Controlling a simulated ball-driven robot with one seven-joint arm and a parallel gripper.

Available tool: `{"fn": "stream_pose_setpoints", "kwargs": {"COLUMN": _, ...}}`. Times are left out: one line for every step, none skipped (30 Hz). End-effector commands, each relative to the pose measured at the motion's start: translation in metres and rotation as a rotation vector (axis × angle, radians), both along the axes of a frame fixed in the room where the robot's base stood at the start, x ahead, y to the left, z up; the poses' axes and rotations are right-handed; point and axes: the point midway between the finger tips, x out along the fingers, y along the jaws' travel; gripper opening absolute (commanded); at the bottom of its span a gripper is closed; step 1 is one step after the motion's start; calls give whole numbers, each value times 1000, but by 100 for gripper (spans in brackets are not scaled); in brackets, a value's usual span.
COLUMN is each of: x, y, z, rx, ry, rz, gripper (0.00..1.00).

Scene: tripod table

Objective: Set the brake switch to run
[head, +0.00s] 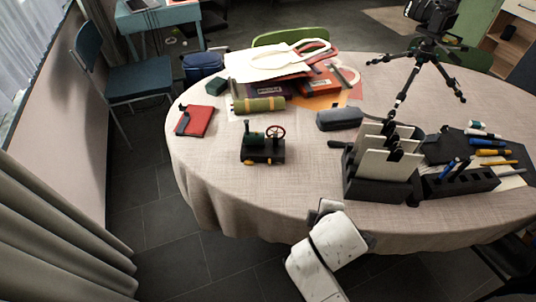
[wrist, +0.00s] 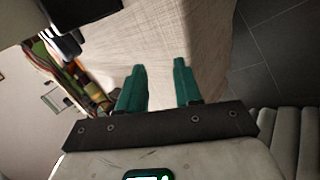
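A small dark model steam engine (head: 262,146) stands on the table's left part in the head view. It has a green boiler, a chimney, a red spoked wheel (head: 276,132) and yellow parts (head: 268,161) low on its near side. I cannot make out which part is the brake switch or how it is set. My gripper (wrist: 160,78) shows in the wrist view with two teal fingers apart and nothing between them, over the pale tablecloth. In the head view my arm is at the table's near edge, right of and nearer than the engine; the fingers are not visible there.
The round table (head: 215,165) has clear cloth around the engine. A red notebook (head: 195,121), green roll (head: 259,104) and dark case (head: 339,118) lie behind it. A file rack (head: 382,165), pen holder (head: 459,181) and tripod (head: 425,62) stand to the right.

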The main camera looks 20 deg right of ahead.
Motion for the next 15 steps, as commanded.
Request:
{"fn": "stream_pose_setpoints", "kwargs": {"x": 11, "y": 5, "z": 0, "rx": -97, "ry": 14, "rz": 91, "gripper": 34}}
{"fn": "stream_pose_setpoints", "kwargs": {"x": 17, "y": 8, "z": 1, "rx": -158, "ry": 24, "rz": 146, "gripper": 34}}
{"fn": "stream_pose_setpoints", "kwargs": {"x": 24, "y": 12, "z": 2, "rx": -244, "ry": 38, "rz": 221, "gripper": 34}}
{"fn": "stream_pose_setpoints", "kwargs": {"x": 30, "y": 15, "z": 3, "rx": -307, "ry": 48, "rz": 277, "gripper": 34}}
{"fn": "stream_pose_setpoints", "kwargs": {"x": 36, "y": 19, "z": 5, "rx": -374, "ry": 59, "rz": 333, "gripper": 34}}
{"fn": "stream_pose_setpoints", "kwargs": {"x": 44, "y": 25, "z": 7, "rx": -464, "ry": 77, "rz": 413, "gripper": 34}}
{"fn": "stream_pose_setpoints", "kwargs": {"x": 51, "y": 30, "z": 9, "rx": -535, "ry": 90, "rz": 472, "gripper": 34}}
{"fn": "stream_pose_setpoints", "kwargs": {"x": 57, "y": 36, "z": 11, "rx": -609, "ry": 104, "rz": 531, "gripper": 34}}
{"fn": "stream_pose_setpoints", "kwargs": {"x": 65, "y": 44, "z": 13, "rx": -710, "ry": 125, "rz": 613, "gripper": 34}}
{"fn": "stream_pose_setpoints", "kwargs": {"x": 71, "y": 50, "z": 15, "rx": -785, "ry": 143, "rz": 672, "gripper": 34}}
{"fn": "stream_pose_setpoints", "kwargs": {"x": 77, "y": 57, "z": 17, "rx": -859, "ry": 158, "rz": 728, "gripper": 34}}
{"fn": "stream_pose_setpoints", "kwargs": {"x": 83, "y": 66, "z": 20, "rx": -953, "ry": 179, "rz": 800, "gripper": 34}}
{"fn": "stream_pose_setpoints", "kwargs": {"x": 88, "y": 73, "z": 21, "rx": -1021, "ry": 195, "rz": 849, "gripper": 34}}
{"fn": "stream_pose_setpoints", "kwargs": {"x": 92, "y": 80, "z": 23, "rx": -1083, "ry": 209, "rz": 893, "gripper": 34}}
{"fn": "stream_pose_setpoints", "kwargs": {"x": 97, "y": 87, "z": 25, "rx": -1157, "ry": 226, "rz": 944, "gripper": 34}}
